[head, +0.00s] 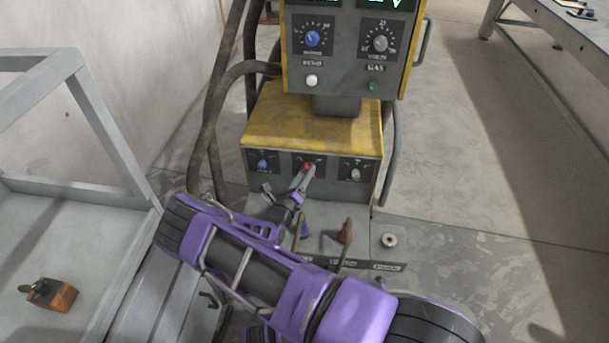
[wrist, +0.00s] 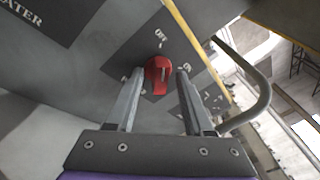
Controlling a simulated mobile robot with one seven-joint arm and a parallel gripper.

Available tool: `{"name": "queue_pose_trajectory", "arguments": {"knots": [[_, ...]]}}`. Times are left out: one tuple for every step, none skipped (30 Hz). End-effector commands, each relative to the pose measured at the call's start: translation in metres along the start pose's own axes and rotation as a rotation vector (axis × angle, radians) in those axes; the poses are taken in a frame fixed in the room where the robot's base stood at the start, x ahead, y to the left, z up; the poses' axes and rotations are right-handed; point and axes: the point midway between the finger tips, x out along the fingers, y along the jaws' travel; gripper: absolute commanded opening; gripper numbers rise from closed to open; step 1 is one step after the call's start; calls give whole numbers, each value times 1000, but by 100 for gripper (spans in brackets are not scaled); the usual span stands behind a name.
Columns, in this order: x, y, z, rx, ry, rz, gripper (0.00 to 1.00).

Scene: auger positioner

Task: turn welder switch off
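The welder's red switch (wrist: 158,76) sits on a dark plate on the grey front panel. In the wrist view, lettering that looks like OFF is above it, with small white marks around it. My gripper (wrist: 160,85) is open, one finger on each side of the switch, with visible gaps to it. How deep the fingertips reach is hard to tell. In the head view, the red switch (head: 307,167) is the middle control on the lower panel, partly covered by my gripper (head: 305,175).
A blue knob (head: 263,165) and a grey knob (head: 355,174) flank the switch. The yellow welder cover (head: 310,130) is above, with the control box (head: 345,55) over it. Red lever (head: 345,232) stands below. Thick cables (head: 212,130) hang at the left. A metal handle (wrist: 262,90) juts out right.

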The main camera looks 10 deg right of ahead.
Motion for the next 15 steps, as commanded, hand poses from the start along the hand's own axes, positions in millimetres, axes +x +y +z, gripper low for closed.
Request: {"name": "queue_pose_trajectory", "arguments": {"knots": [[0,0,0,0,0,0,52],[0,0,0,0,0,0,52],[0,0,0,1,0,0,52],[0,0,0,1,0,0,52],[0,0,0,1,1,0,52],[0,0,0,1,1,0,52],[0,0,0,1,1,0,52],[-1,0,0,1,1,0,52],[-3,0,0,1,1,0,52],[-5,0,0,1,1,1,52],[-8,0,0,1,1,1,52],[-12,0,0,0,1,1,52],[-17,0,1,0,1,2,52],[-22,0,1,0,0,3,52],[-30,0,1,-1,-1,3,52]]}}
